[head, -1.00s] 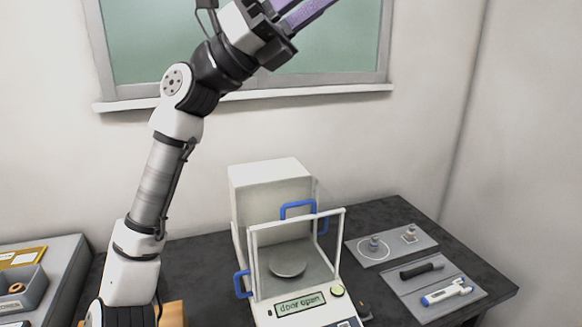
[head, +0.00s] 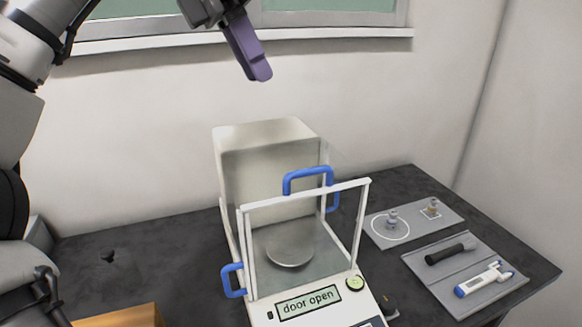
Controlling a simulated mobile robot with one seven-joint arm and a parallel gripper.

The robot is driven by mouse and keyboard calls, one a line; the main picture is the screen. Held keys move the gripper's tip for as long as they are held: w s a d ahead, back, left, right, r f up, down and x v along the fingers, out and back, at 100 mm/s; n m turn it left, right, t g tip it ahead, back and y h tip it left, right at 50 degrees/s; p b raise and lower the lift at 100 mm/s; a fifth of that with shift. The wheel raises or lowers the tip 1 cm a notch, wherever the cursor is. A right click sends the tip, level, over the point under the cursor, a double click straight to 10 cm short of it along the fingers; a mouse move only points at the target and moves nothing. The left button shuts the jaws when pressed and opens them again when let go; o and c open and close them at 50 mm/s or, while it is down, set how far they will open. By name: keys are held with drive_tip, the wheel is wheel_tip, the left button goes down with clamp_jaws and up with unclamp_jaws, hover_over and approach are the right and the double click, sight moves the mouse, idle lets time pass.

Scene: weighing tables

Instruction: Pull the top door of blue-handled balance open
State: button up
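The blue-handled balance (head: 268,150) stands on the dark table, with a tall white housing at its back and a framed glass chamber in front. One blue handle (head: 308,172) shows at the top near the housing, one blue handle (head: 232,282) at the left side, and one (head: 333,190) at the right. A round metal pan (head: 289,250) lies inside the chamber. Its display (head: 308,302) reads "door open"; I cannot tell which door that means. My gripper (head: 258,74) is above and behind the balance, apart from it. Only one purple finger shows clearly, so its opening is hidden.
On the right of the table (head: 395,185), one grey tray (head: 440,222) holds small weights, and another (head: 415,262) holds a black tool and a white-blue pipette-like tool (head: 485,280). A wooden block (head: 118,318) and a dark knobbed weight (head: 110,258) are at the left.

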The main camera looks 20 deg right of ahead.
drive_tip(key=b+x, duration=0.1)
drive_tip(key=x, duration=1.3)
drive_tip(key=shift+w+f+b, duration=0.1)
drive_tip(key=shift+f+b, duration=0.25)
drive_tip(key=shift+b, duration=0.05)
clamp_jaws()
